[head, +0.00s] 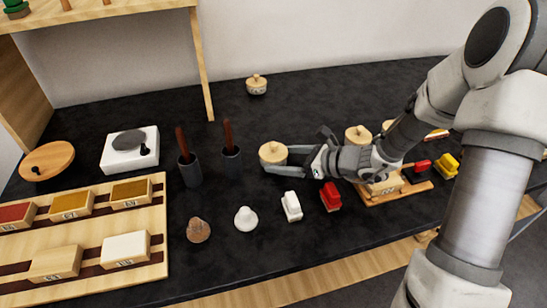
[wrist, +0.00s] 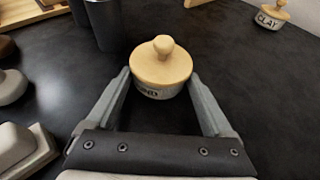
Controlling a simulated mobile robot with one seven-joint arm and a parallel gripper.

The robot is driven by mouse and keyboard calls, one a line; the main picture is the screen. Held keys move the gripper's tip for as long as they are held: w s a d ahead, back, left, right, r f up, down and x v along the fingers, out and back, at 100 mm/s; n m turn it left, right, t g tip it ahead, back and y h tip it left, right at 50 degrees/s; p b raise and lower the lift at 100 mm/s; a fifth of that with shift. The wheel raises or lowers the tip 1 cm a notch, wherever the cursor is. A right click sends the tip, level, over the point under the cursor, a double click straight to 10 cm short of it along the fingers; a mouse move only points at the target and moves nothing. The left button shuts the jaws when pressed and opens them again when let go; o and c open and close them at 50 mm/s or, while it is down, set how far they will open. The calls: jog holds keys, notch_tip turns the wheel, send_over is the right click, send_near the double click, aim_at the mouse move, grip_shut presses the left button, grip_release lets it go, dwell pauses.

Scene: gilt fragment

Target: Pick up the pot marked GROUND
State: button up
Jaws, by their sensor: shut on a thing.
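The pot with a round wooden lid and knob (head: 272,153) is at the tip of my gripper in the head view. In the wrist view the pot (wrist: 161,68) stands between the two fingers, and the last letters of its mark show, reading like "UND"; the rest is hidden. My gripper (wrist: 160,84) is shut on the pot, one finger on each side. In the head view my gripper (head: 276,164) reaches in from the right. I cannot tell whether the pot's base touches the dark table.
A pot marked CLAY (wrist: 270,16) stands farther back, alone. Other lidded pots (head: 358,134) are behind my arm. Dark cups with brown handles (head: 190,170) stand left of the held pot. White (head: 291,206) and red (head: 330,196) blocks lie in front.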

grip_shut()
